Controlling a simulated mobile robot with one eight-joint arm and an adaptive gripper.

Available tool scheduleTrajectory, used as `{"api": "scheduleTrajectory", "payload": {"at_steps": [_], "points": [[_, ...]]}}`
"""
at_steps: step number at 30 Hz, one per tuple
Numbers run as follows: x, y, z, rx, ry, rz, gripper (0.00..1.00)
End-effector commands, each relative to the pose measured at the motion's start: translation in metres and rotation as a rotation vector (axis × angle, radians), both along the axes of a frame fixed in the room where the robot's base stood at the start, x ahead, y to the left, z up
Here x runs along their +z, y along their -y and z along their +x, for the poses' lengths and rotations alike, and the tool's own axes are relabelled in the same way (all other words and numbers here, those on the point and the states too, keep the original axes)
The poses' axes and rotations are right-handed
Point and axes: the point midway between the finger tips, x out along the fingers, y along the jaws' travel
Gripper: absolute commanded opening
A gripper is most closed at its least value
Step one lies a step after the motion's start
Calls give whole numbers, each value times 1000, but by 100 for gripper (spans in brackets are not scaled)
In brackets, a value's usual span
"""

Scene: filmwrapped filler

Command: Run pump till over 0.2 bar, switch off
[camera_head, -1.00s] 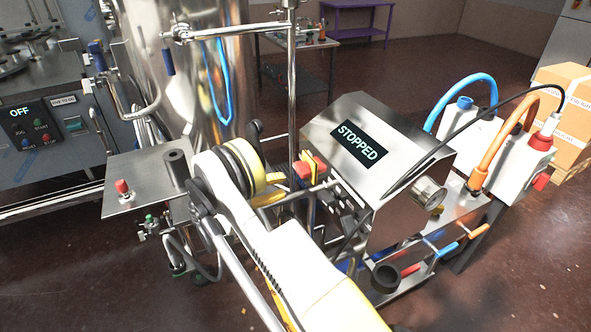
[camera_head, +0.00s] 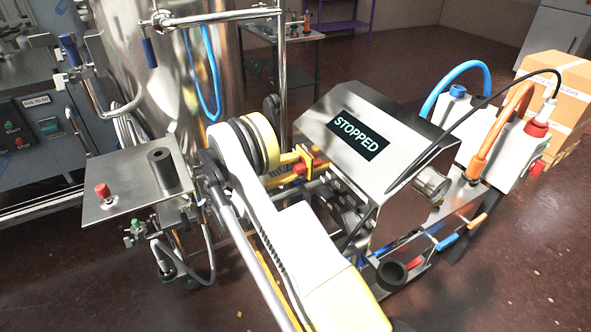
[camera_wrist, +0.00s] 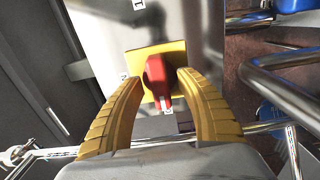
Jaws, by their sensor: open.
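The steel pump cabinet (camera_head: 400,205) stands in the middle of the head view. Its display (camera_head: 357,136) reads STOPPED. A red rotary handle (camera_wrist: 157,80) on a yellow plate (camera_wrist: 172,50) is on a steel face in the wrist view, its long side running roughly up and down. My gripper (camera_wrist: 161,76) is open, with one yellow finger on each side of the handle; I cannot tell whether they touch it. In the head view my gripper (camera_head: 284,167) is at the cabinet's left side, and my arm partly hides that side. No pressure reading is legible.
A steel plate with a red button (camera_head: 102,190) is left of my arm. A tall steel tank (camera_head: 185,90) and pipe stand behind. Blue (camera_head: 455,75) and orange (camera_head: 512,105) hoses arch at right, near cardboard boxes (camera_head: 558,85).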

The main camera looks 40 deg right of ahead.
Motion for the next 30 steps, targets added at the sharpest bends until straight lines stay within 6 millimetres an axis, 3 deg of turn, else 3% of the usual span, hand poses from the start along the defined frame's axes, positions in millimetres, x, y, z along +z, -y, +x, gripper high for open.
{"api": "scheduleTrajectory", "payload": {"at_steps": [12, 16, 17, 30], "points": [[1, 10, -2, 0, 0, 0, 42], [0, 10, -2, 0, 0, 0, 2], [0, 10, -2, 0, 0, 0, 0], [1, 10, -2, 0, 34, -8, 0]]}}
